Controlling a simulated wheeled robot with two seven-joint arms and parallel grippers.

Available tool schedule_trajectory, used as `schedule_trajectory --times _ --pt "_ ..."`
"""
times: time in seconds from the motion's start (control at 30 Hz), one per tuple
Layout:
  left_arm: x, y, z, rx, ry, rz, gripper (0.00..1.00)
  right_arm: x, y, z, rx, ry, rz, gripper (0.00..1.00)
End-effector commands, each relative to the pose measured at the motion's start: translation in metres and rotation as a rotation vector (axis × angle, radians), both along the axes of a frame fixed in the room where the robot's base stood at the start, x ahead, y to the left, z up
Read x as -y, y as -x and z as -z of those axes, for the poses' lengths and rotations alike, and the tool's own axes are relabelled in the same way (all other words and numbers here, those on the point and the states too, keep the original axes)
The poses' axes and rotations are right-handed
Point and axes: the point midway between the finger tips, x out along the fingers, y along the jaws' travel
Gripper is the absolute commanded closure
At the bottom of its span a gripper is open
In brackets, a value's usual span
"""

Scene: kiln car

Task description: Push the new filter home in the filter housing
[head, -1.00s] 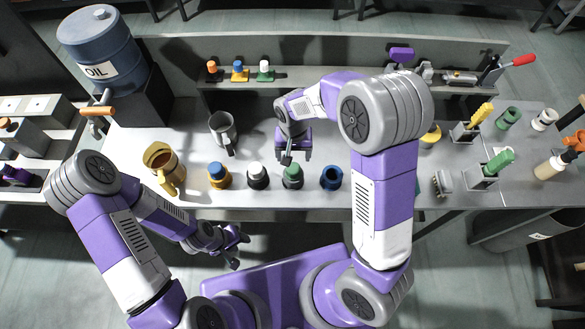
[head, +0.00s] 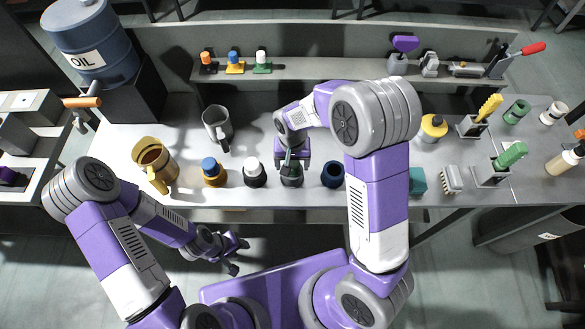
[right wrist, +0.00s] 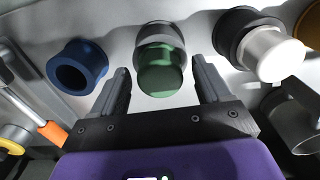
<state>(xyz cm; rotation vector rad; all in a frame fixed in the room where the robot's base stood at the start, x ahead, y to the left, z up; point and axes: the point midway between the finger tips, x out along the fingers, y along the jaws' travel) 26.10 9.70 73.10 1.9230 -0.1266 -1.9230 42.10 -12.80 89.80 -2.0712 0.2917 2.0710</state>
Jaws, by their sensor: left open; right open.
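A row of round housings stands along the table's near edge. That gripper is open, with a finger on each side of the green cylinder. No grip shows. To its left stand a black housing with a white cylinder (head: 254,168) and a yellow housing with a blue cylinder (head: 209,165). An open blue housing (head: 332,174) is at its right. My left gripper (head: 238,255) is open and empty off the near edge.
A grey mug (head: 217,127) and a brass jug (head: 155,162) stand at left, beside the oil drum (head: 92,45). A raised shelf (head: 330,68) runs behind.

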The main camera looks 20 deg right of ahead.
Motion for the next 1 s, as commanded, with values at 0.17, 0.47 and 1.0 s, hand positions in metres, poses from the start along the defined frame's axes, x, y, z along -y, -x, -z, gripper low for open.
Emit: schedule_trajectory --times 0.17,0.47,1.0 --pt "0.0000 -0.0001 -0.0002 0.000 0.000 0.000 0.57 0.0000 0.0000 -0.0001 0.000 0.000 0.000 0.23" --pt "0.0000 -0.0001 -0.0008 0.000 0.000 0.000 0.57 0.0001 0.0000 0.0000 0.000 0.000 0.000 0.23" --pt "0.0000 -0.0001 -0.0015 0.000 0.000 0.000 0.57 0.0000 0.0000 0.0000 0.000 0.000 0.000 0.60"
